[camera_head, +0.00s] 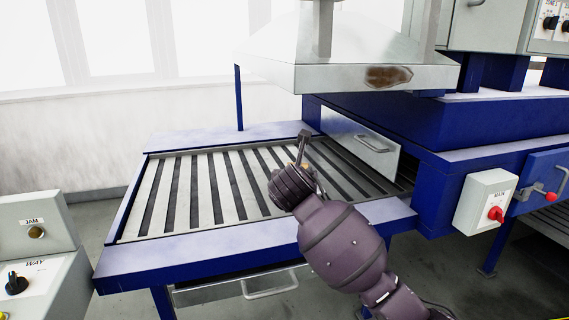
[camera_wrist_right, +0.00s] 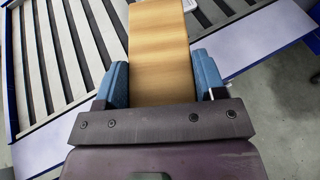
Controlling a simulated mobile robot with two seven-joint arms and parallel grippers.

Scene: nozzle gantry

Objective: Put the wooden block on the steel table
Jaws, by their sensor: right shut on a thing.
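The wooden block (camera_wrist_right: 160,45) is light brown with straight grain. In the right wrist view it sits between the two blue-padded fingers of my right gripper (camera_wrist_right: 162,76), which is shut on it, and it sticks out past the fingertips. In the head view my right gripper (camera_head: 304,148) is over the right half of a table with light metal slats (camera_head: 188,185) in a blue frame. My wrist hides most of the block there. I cannot tell the gap between the block and the slats. My left gripper is not in view.
A steel hood (camera_head: 345,70) hangs above the table's far right side. A blue machine with a metal door (camera_head: 362,142) and a red-knobbed switch box (camera_head: 487,202) stands at the right. A control console (camera_head: 40,255) is at the lower left. The table's left half is clear.

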